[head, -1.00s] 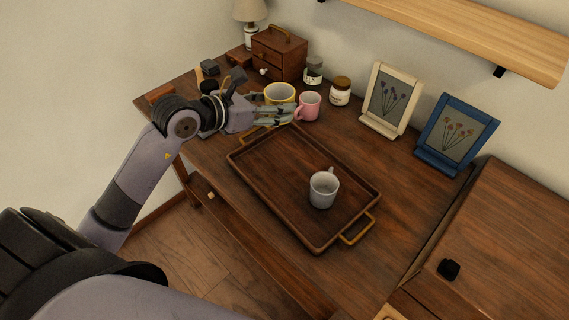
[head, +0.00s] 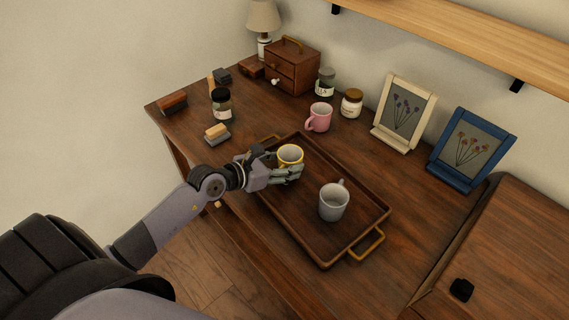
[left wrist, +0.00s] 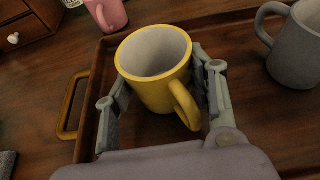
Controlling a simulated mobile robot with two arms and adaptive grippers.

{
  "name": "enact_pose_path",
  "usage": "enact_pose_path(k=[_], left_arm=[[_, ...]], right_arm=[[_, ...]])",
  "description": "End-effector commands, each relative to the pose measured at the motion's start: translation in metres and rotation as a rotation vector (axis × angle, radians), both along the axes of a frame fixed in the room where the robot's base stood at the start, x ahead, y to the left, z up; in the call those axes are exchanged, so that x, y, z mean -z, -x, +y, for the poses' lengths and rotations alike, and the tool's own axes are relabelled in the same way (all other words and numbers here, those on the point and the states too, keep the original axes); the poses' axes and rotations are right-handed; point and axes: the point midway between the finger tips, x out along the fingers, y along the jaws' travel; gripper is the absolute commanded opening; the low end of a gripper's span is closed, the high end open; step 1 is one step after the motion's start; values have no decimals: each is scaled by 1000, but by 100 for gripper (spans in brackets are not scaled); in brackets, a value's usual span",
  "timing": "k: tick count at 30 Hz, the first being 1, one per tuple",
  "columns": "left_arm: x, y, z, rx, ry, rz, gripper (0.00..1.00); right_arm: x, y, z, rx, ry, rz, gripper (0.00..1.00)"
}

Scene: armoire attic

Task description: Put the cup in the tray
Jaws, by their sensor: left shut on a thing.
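A yellow cup (head: 291,155) with a pale inside is at the far left part of the brown wooden tray (head: 319,259). My left gripper (head: 286,174) is shut on it. In the left wrist view the yellow cup (left wrist: 156,66) stands upright between the two fingers, its handle toward my palm, over the tray floor. I cannot tell if its base touches the tray. A grey cup (head: 333,203) stands upright in the tray's near right part. A pink cup (head: 319,118) stands on the table behind the tray. My right gripper is not in view.
Behind the tray are a white-labelled jar (head: 351,103), a dark jar (head: 325,83), a small drawer box (head: 292,66) and two picture frames. Another jar (head: 221,104) and a brush (head: 216,133) are at the left. A shelf (head: 470,38) hangs above.

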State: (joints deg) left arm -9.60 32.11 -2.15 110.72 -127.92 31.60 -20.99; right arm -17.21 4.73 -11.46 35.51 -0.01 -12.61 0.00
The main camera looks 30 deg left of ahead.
Motion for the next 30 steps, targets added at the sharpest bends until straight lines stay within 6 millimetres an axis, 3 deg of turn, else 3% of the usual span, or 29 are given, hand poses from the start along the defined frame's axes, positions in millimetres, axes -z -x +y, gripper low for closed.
enact_pose_path(k=[9, 10, 18, 30], left_arm=[[2, 0, 0, 0, 1, -2, 18], [2, 0, 0, 0, 0, 0, 53], [1, 0, 0, 0, 0, -1, 71], [-2, 2, 1, 0, -1, 0, 71]], right_arm=[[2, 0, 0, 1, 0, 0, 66], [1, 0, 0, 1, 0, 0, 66], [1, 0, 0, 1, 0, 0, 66], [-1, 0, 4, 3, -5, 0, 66]])
